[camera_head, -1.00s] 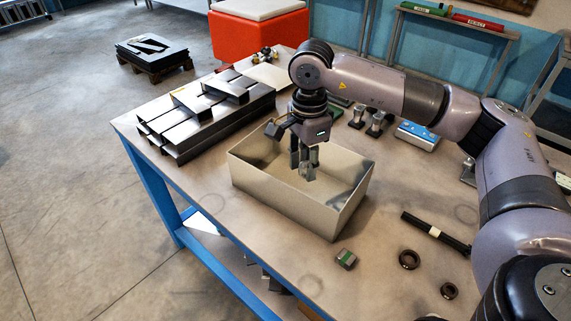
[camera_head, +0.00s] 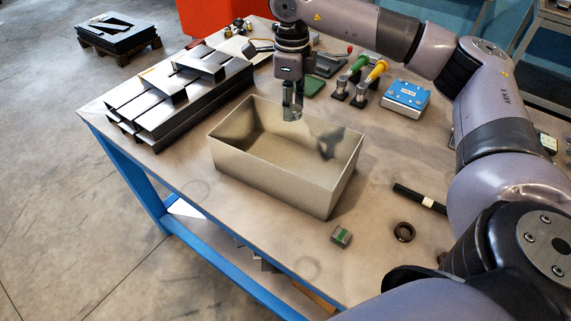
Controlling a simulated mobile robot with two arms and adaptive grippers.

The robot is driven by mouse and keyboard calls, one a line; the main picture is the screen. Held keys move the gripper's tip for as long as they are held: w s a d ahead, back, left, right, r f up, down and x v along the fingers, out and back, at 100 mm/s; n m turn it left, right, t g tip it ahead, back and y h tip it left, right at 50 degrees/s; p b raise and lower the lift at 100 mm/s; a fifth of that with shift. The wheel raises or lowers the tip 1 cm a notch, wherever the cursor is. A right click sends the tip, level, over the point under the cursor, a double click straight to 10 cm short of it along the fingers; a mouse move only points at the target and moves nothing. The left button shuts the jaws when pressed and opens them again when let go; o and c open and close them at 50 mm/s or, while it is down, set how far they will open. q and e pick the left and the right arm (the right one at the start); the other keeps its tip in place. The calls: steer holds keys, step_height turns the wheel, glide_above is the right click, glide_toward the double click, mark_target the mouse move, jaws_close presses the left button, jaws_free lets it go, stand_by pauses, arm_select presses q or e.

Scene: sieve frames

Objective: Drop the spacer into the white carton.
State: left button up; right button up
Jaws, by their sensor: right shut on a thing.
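The carton (camera_head: 262,178) is an open, off-white box in the middle of the table. My right gripper (camera_head: 292,114) points down at the carton's back side, its tips overlapping the back wall in the picture. It is shut on a small greyish piece, which I take to be the spacer; the fingers hide most of it and its shape is unclear. I see no contact with the carton. The visible part of the carton's floor looks bare, with dark shadows on the inner walls. My left gripper is out of view.
A stack of dark metal channels (camera_head: 175,95) stands left of the carton. A small grey-green block (camera_head: 341,236), a dark ring (camera_head: 404,232) and a black rod with a white band (camera_head: 420,199) lie to the front right. A blue-topped box (camera_head: 405,98) stands at the back right.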

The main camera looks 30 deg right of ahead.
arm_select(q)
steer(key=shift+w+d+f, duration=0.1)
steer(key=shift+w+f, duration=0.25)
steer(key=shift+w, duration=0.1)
arm_select(e)
steer(key=shift+f, duration=0.55)
steer(key=o, duration=1.3)
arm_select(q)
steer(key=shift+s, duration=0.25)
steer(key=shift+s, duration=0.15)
arm_select(e)
steer(key=shift+r, duration=0.1)
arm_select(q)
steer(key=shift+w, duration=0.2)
arm_select(e)
step_height(320, 180, up, 12)
steer(key=shift+f, duration=0.1)
